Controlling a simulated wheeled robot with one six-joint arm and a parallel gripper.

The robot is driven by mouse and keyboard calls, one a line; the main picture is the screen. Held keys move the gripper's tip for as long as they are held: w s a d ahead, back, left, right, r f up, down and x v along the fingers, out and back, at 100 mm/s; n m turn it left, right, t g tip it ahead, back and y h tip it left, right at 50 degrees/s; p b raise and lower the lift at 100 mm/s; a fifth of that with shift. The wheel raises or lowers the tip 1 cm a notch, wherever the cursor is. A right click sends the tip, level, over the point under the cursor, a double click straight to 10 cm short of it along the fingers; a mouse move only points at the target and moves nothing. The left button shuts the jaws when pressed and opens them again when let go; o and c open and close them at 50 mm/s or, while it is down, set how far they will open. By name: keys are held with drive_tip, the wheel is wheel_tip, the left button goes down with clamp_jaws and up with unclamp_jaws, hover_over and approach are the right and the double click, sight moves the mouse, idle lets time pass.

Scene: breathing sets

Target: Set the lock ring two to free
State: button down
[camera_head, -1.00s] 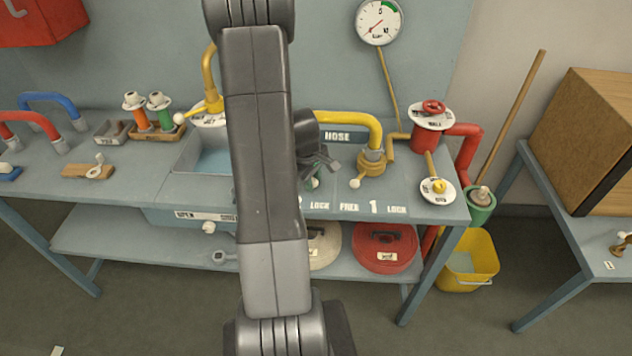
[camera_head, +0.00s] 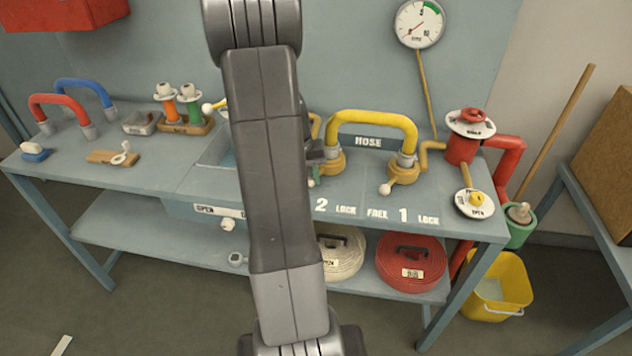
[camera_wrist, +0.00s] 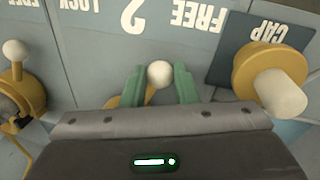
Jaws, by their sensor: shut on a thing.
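Lock ring two (camera_head: 334,163) is a yellow collar under the left end of the yellow hose (camera_head: 372,118); my arm partly hides it in the head view. In the wrist view its white-knobbed lever (camera_wrist: 160,73) stands between the green fingers of my gripper (camera_wrist: 161,82). The fingers are shut on the lever, one on each side of the knob. The upside-down "2" (camera_wrist: 135,15) and "FREE" (camera_wrist: 197,20) labels lie beyond the knob, which sits between them sideways. In the head view my gripper is mostly hidden behind my arm.
Lock ring one (camera_head: 403,171), with its own white knob, stands to the right. The wrist view shows a yellow fitting with a pale knob (camera_wrist: 282,92) beside the CAP plate (camera_wrist: 240,45).

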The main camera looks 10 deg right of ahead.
drive_tip(key=shift+w+a+m, duration=0.35)
drive_tip(key=shift+m, duration=0.15)
drive_tip(key=c, duration=1.1)
unclamp_jaws()
drive_tip(key=shift+c, duration=0.2)
wheel_tip(320, 180, up, 14)
drive_tip(key=a, duration=0.2)
drive_tip(key=shift+w+a+f, duration=0.2)
drive_tip(key=shift+a, duration=0.15)
drive_tip(key=shift+f, duration=0.1)
